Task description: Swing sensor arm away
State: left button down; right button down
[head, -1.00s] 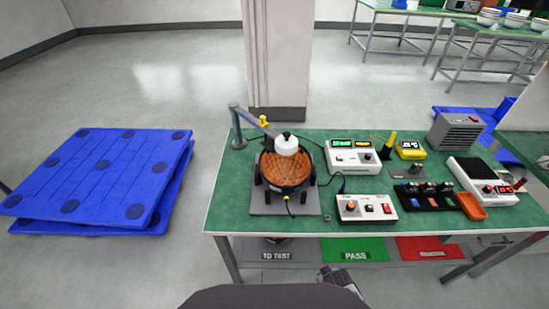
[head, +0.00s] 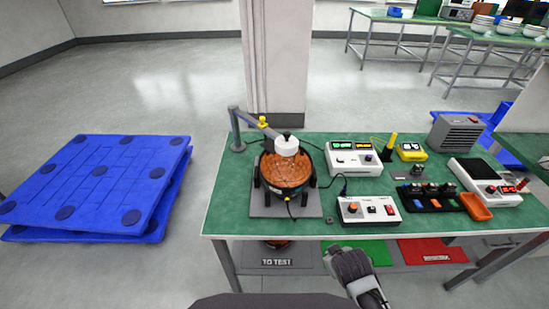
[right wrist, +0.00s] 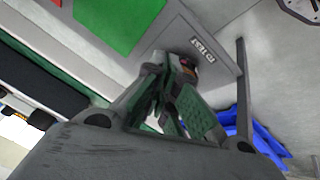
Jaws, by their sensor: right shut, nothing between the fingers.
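The sensor arm (head: 262,125) is a grey jointed arm on a post (head: 235,130) at the left back of the green table. It reaches right and forward, with a white round sensor head (head: 286,145) over a round brown-orange part (head: 286,171) in a black fixture on a grey plate. A yellow knob sits on the arm. My right gripper (head: 341,258) is at the table's front edge, below the top, apart from the sensor arm. It also shows in the right wrist view (right wrist: 172,108), shut and empty. My left gripper is not in view.
White instrument boxes (head: 353,158) and a control box (head: 368,210) stand right of the fixture. The lower shelf has a TO TEST area (head: 277,262) and green and red areas (head: 432,251). Blue pallets (head: 95,190) lie on the floor at left; floor between is clear.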

jog(key=w+a+r+n+t, duration=0.6)
jog(key=w+a+r, duration=0.25)
jog(key=r, duration=0.45)
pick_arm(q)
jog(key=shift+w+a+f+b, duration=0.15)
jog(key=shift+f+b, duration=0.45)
pick_arm(e)
jog(key=w+a+r+n+t+y, duration=0.2)
jog(key=a+r+n+t, duration=0.3)
jog(key=a+r+n, duration=0.3)
jog(key=a+r, duration=0.3)
jog(key=a, duration=0.1)
jog(key=shift+w+r+t+y, duration=0.2)
jog(key=shift+w+t+y, duration=0.05)
jog(key=shift+t+y, duration=0.15)
jog(key=shift+w, duration=0.1)
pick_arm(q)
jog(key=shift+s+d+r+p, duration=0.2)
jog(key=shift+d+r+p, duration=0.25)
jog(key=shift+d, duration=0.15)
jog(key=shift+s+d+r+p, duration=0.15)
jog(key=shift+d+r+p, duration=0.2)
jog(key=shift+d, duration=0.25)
pick_arm(e)
jog(key=w+d, duration=0.1)
jog(key=w, duration=1.2)
jog(key=shift+f, duration=0.25)
